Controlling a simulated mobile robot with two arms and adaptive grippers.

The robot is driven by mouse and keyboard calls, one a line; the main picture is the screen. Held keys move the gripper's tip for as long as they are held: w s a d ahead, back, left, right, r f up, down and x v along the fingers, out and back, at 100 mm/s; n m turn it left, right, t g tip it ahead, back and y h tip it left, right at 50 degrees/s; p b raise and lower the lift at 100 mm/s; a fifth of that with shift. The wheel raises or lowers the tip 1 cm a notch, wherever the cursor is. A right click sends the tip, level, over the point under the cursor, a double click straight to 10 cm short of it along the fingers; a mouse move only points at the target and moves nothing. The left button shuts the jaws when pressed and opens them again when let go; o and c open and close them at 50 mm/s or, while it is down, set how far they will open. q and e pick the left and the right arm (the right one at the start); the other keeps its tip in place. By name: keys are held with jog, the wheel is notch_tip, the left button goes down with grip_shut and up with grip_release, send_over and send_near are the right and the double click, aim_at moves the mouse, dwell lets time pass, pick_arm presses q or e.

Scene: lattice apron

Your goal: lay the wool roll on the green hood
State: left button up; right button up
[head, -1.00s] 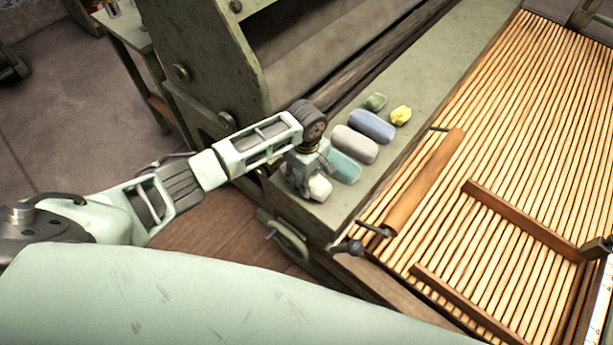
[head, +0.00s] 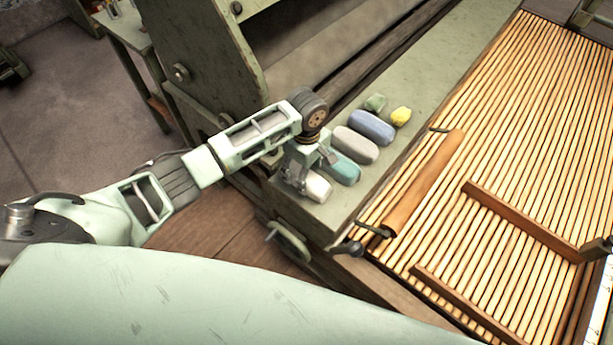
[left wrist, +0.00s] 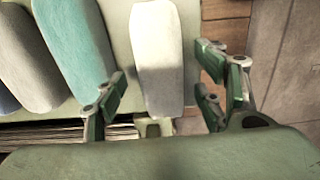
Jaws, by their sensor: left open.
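My left gripper (head: 312,178) is open over the front end of a pale green ledge (head: 432,75). Its fingers stand on either side of a white roll (head: 319,187); in the left wrist view the white roll (left wrist: 157,60) lies between the open fingers (left wrist: 160,78). A teal roll (head: 344,169) lies close beside it, just outside the left finger in the wrist view. A grey roll (head: 356,145) and a blue roll (head: 372,126) lie farther along. I cannot tell for certain which surface is the green hood. My right gripper is out of view.
A small green lump (head: 376,103) and a yellow lump (head: 401,116) lie beyond the rolls. A slatted wooden apron (head: 500,130) with a brown roller (head: 425,185) lies to the right. A large green machine frame (head: 205,60) stands behind my arm. The ledge's far part is bare.

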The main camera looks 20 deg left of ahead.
pick_arm(q)
notch_tip(320, 180, up, 8)
jog(key=shift+d, duration=0.1)
dwell(0.6)
